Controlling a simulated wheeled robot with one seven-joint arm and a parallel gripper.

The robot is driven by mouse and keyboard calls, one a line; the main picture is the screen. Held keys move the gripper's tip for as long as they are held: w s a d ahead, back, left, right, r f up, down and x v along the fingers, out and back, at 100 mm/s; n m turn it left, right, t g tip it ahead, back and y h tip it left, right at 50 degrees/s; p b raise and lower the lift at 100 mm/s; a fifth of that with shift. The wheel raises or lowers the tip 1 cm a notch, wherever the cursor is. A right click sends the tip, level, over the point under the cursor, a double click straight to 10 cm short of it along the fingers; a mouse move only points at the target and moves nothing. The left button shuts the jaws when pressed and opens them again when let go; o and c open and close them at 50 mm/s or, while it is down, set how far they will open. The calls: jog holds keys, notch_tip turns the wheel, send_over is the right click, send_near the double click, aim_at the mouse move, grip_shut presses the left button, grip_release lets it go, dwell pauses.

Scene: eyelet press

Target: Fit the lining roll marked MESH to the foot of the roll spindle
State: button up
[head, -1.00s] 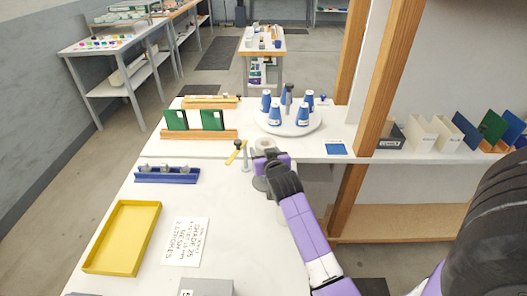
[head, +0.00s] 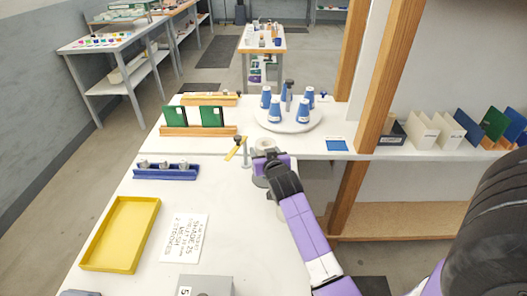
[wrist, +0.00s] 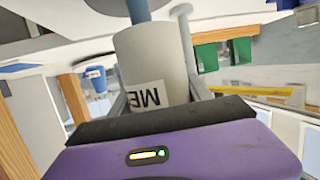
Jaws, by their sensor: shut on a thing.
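The lining roll (wrist: 153,62) is a pale grey cylinder with a white label on which the letters "ME" show upside down. My gripper (wrist: 155,95) is shut on it, one finger on each side. In the wrist view, a blue-grey rod (wrist: 138,10) lines up with the far end of the roll and appears to run into it. A dark disc (wrist: 103,7) shows beside that rod. I cannot tell how far the roll is on the rod. In the head view my gripper (head: 266,155) is at the table's right edge, and the arm hides most of the roll.
A thin grey post (head: 245,158) with a yellow strip (head: 234,150) stands just left of my gripper. Behind are a round white stand (head: 289,122) with blue cones and green boards (head: 211,116) on a rail. A blue rack (head: 166,174) and yellow tray (head: 101,257) lie left.

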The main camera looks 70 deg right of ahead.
aim_at(265, 145)
jog(key=shift+f+b, duration=0.6)
jog(key=shift+f, duration=0.3)
jog(key=o, duration=1.4)
jog(key=shift+s+f, duration=0.1)
jog(key=shift+o, duration=0.9)
jog(key=shift+f, duration=0.1)
jog(key=shift+r+p, duration=2.15)
jog(key=shift+r, duration=0.65)
